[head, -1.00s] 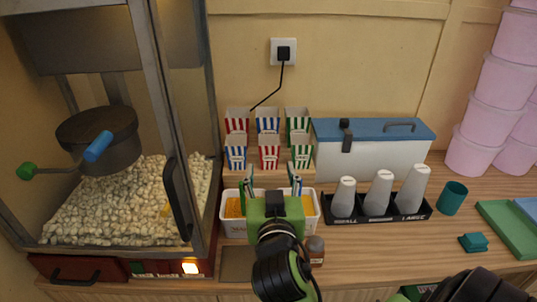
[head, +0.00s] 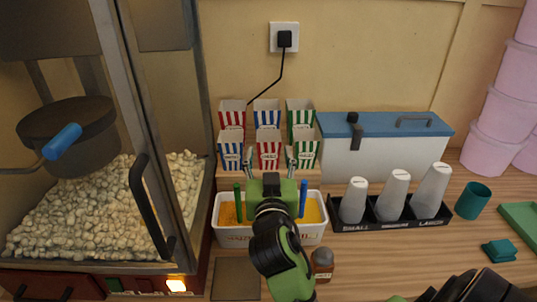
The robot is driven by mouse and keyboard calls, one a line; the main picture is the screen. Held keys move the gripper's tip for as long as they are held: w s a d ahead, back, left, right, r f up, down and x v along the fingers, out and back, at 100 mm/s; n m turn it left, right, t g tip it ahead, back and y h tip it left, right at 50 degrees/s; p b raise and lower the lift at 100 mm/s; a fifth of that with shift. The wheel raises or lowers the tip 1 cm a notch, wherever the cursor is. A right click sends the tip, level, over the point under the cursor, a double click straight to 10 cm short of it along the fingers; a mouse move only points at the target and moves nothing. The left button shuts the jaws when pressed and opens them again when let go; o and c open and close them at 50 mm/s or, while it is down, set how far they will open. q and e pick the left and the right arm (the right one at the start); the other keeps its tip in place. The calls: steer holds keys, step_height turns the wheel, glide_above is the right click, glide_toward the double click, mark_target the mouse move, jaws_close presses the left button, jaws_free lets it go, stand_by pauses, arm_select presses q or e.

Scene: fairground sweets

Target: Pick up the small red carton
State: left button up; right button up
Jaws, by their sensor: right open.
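The small red carton (head: 269,150), red-and-white striped, stands upright in the middle of the front row on the wooden carton stand. A small blue carton (head: 231,151) is to its left and a small green carton (head: 305,149) to its right. My right gripper (head: 269,161) is open and empty. Its fingertips show to the left and right of the small red carton's lower part, apart from it in the picture. I cannot tell whether they are level with it or still in front. My left gripper is not in view.
Larger red (head: 232,115), blue (head: 267,114) and green (head: 300,113) cartons stand behind. A white tub (head: 234,232) with yellow contents lies below my gripper. A brown-capped shaker (head: 322,262), cup rack (head: 390,223) and popcorn machine (head: 131,150) are nearby.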

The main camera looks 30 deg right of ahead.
mark_target(268, 134)
steer(key=x, duration=0.3)
steer(key=shift+w+d+p, duration=0.1)
steer(key=shift+w+p, duration=0.05)
steer(key=shift+p, duration=0.15)
steer(key=p+x, duration=0.2)
steer(key=x, duration=0.2)
steer(key=shift+w+d+f, duration=0.15)
steer(key=shift+w+d, duration=0.1)
steer(key=shift+w, duration=0.05)
steer(key=shift+w+d+f, duration=0.15)
steer(key=shift+w, duration=0.1)
steer(key=shift+s, duration=0.1)
steer(key=c, duration=0.7)
